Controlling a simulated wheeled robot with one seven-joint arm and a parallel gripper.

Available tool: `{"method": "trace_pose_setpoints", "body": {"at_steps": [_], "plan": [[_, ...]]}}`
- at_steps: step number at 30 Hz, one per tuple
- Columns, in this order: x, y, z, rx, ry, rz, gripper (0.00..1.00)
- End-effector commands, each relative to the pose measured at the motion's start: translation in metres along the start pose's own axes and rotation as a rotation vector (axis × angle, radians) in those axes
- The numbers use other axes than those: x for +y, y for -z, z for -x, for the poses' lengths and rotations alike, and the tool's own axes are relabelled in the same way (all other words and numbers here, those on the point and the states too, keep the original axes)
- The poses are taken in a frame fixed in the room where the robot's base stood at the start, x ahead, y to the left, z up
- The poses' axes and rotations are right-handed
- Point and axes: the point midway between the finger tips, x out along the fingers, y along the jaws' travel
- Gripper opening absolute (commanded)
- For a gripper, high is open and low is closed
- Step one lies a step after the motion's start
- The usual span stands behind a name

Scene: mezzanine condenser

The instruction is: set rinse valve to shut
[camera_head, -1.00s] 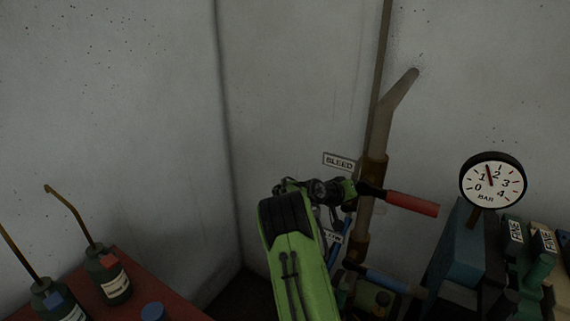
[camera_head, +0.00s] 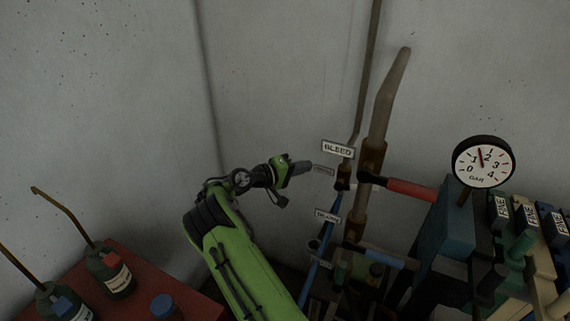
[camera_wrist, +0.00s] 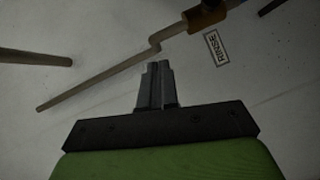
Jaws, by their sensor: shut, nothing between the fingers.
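In the wrist view, a RINSE label (camera_wrist: 217,48) is on the wall beside a brass valve body (camera_wrist: 205,16) on a thin, kinked pipe. In the wrist view my gripper's fingers (camera_wrist: 155,70) are together and empty, pointing toward the pipe and wall.
A red lever (camera_head: 405,189) points right from the thicker pipe (camera_head: 385,105). A BLEED label (camera_head: 338,149) and a blue lever (camera_head: 378,256) are close by. A pressure gauge (camera_head: 483,162) stands right. Bottles (camera_head: 110,272) stand on a red surface at left.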

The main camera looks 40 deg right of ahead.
Motion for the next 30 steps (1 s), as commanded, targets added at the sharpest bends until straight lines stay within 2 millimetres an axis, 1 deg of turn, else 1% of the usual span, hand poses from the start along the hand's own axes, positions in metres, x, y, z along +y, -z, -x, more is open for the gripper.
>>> {"method": "trace_pose_setpoints", "body": {"at_steps": [1,3,4,6,11,17,21,25,30], "plan": [[0.000,0.001,0.013,0.004,0.000,-0.001,0.00],[0.004,0.000,0.026,-0.001,0.010,-0.008,0.00],[0.013,-0.001,0.026,-0.012,0.046,-0.024,0.00],[0.024,-0.005,0.029,-0.027,0.121,-0.050,0.00],[0.044,-0.012,0.043,-0.046,0.288,-0.100,0.00],[0.068,-0.026,0.069,-0.053,0.494,-0.154,0.00],[0.084,-0.036,0.091,-0.045,0.625,-0.179,0.00],[0.094,-0.045,0.107,-0.037,0.710,-0.192,0.00],[0.098,-0.050,0.117,-0.029,0.755,-0.196,0.00]]}}
